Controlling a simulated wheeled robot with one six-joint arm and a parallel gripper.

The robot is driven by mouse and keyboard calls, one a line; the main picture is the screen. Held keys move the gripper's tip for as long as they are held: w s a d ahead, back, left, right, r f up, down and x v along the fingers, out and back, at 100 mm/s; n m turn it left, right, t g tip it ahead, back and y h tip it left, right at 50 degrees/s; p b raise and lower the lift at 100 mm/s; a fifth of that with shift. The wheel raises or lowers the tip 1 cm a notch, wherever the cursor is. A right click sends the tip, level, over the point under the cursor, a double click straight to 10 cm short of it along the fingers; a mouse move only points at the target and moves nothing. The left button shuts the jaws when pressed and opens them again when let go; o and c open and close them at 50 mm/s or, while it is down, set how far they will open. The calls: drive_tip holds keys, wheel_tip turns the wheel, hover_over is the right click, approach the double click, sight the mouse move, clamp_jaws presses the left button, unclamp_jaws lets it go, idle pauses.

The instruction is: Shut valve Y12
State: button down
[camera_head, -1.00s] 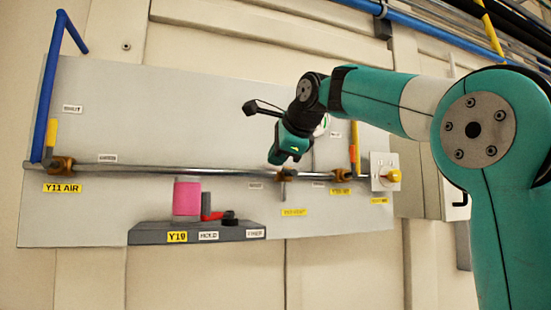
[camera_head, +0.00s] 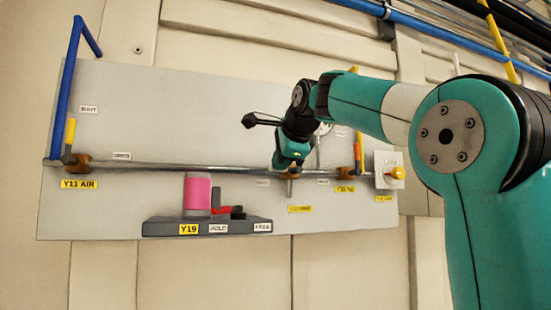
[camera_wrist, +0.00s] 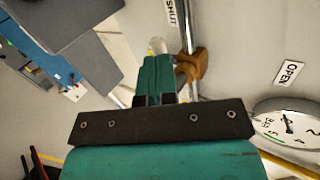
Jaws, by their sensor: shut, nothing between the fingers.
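The left one (camera_head: 76,160) is labelled Y11 AIR.
A gauge (camera_wrist: 290,122) is close to my gripper. A box with a yellow knob (camera_head: 397,173) is right of the pipe. A blue pipe (camera_head: 66,90) rises at the left.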

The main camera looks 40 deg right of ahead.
drive_tip(key=w+r+p+v, duration=0.1)
drive_tip(key=v, duration=1.3)
drive_tip(key=shift+s+a+r+p, duration=0.15)
drive_tip(key=shift+a+r+p, duration=0.15)
drive_tip(key=shift+r+p, duration=0.1)
drive_tip(key=shift+f, duration=0.1)
